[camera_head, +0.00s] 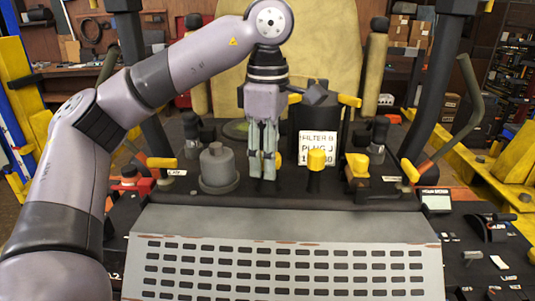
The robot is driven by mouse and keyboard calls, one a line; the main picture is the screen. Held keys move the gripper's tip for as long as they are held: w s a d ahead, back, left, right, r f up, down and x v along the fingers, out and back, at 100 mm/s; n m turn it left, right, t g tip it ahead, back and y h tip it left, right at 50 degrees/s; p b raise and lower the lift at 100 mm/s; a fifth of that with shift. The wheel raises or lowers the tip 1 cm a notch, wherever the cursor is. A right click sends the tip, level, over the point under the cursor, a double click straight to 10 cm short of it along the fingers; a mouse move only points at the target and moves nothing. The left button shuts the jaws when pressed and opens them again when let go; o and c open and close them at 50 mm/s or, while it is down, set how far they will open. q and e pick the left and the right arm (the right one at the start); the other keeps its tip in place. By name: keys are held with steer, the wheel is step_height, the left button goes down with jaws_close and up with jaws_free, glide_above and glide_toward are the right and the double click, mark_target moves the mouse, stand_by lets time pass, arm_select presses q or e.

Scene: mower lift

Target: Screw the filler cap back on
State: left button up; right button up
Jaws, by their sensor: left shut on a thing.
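My left gripper (262,177) points straight down over the black console, its fingers close together. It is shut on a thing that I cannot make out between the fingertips. A grey round stepped piece (217,168), wide at the base with a narrower top, stands upright on the console just left of the fingers, apart from them. I cannot tell whether it is the filler cap or its neck. My right gripper is not in view.
Yellow-topped knobs (316,159) and (357,166) stand right of the fingers, before a white label plate (318,147). A yellow seat (325,60) rises behind. A slotted grey panel (285,268) lies in front. Upright levers (470,90) flank the right side.

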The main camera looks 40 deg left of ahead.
arm_select(q)
steer(key=shift+f, duration=0.15)
steer(key=shift+f, duration=0.15)
stand_by(0.4)
steer(key=shift+r, duration=0.3)
steer(key=shift+p, duration=0.35)
stand_by(0.3)
